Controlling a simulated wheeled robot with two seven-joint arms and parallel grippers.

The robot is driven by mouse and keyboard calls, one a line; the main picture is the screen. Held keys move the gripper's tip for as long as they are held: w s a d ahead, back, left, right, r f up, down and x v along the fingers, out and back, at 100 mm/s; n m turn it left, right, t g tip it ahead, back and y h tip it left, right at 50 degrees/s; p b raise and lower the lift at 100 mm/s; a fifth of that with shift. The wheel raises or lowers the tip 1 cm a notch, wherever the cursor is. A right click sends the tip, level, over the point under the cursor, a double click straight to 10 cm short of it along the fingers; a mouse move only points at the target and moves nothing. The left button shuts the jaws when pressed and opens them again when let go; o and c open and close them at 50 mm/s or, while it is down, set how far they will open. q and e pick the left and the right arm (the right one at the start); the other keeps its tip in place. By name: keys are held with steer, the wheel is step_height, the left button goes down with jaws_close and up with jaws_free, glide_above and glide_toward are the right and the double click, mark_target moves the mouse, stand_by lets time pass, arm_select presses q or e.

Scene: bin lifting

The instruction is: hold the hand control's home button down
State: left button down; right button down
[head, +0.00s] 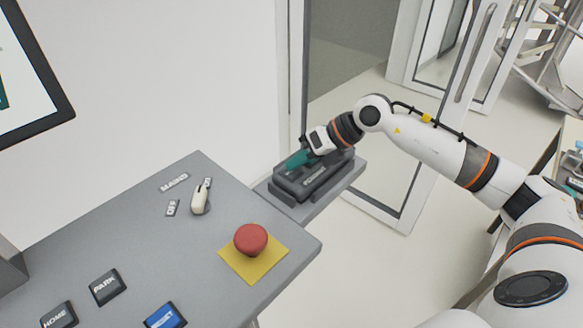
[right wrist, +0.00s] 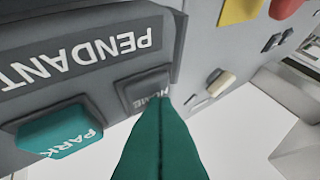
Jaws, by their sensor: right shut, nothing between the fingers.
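The hand control (head: 318,180) is a dark grey box on a small grey shelf beside the console. In the right wrist view its face carries a PENDANT label (right wrist: 85,55), a grey home button (right wrist: 143,88) and a teal PARK button (right wrist: 58,138). My right gripper (head: 297,160) is over the hand control with its teal fingers shut and empty. In the right wrist view the fingertips (right wrist: 163,100) overlap the home button's edge. I cannot tell whether they touch or press it. My left gripper is in neither view.
The grey console (head: 130,230) bears a red mushroom button (head: 251,238) on a yellow plate, a cream switch lever (head: 200,202), and its own HOME (head: 59,317), PARK (head: 107,287) and blue (head: 164,317) buttons. A glass door stands behind the shelf.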

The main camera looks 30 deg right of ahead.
mark_target(298, 170)
steer(key=shift+r+p, duration=0.6)
steer(key=shift+r, duration=0.3)
steer(key=shift+r+p, duration=1.65)
steer(key=shift+r, duration=0.9)
